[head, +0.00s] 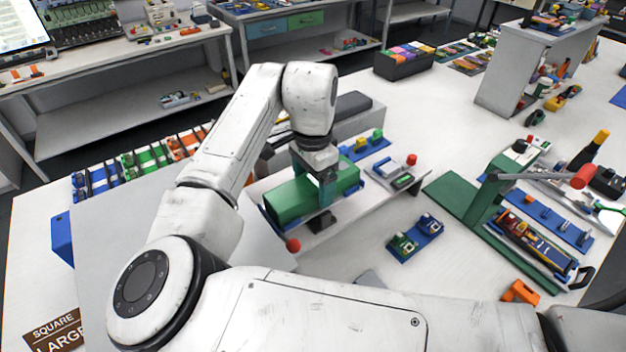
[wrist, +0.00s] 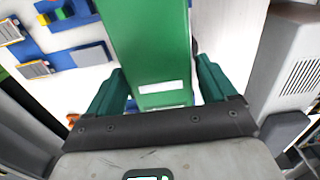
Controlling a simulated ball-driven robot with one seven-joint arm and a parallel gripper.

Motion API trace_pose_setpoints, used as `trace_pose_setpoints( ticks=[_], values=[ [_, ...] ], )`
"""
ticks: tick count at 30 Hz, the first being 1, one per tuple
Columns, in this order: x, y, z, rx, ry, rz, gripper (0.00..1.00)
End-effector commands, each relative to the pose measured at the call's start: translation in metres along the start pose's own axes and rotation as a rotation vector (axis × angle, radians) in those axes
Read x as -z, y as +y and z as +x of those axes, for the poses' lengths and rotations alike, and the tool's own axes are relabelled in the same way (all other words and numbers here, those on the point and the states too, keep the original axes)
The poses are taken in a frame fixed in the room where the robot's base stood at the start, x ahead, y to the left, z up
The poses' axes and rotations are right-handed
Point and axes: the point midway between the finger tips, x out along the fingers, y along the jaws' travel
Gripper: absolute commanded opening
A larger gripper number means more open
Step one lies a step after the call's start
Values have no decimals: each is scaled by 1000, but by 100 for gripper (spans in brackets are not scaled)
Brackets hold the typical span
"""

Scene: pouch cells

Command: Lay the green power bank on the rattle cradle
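The green power bank (head: 290,200) is a large green block lying lengthwise under my gripper in the head view. In the wrist view the power bank (wrist: 150,50) runs between the two teal fingers, with white labels on it. My gripper (head: 325,185) points down at its middle, one finger across its near side. In the wrist view the fingertips of my gripper (wrist: 158,75) close in on its two long sides. Blue edges (head: 264,218) show at the ends of the block. They may belong to the rattle cradle, but the block hides most of it; contact underneath cannot be told.
A red ball (head: 293,245) is close to the block's near end. A blue board with small blocks (head: 415,238) lies to the right. A green-based lever press (head: 480,200) stands further right. A grey box (head: 352,104) is behind my gripper. White table is clear in front.

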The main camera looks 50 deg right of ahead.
Motion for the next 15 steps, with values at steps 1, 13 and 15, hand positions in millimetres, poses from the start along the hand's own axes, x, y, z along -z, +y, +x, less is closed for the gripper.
trace_pose_setpoints(
  ticks=[1, 13, 15],
  values=[
    [0, 0, 0, 0, 0, 0, 90],
    [0, 0, -2, 0, -1, 0, 100],
    [0, 0, -9, 2, 0, 0, 100]
  ],
)
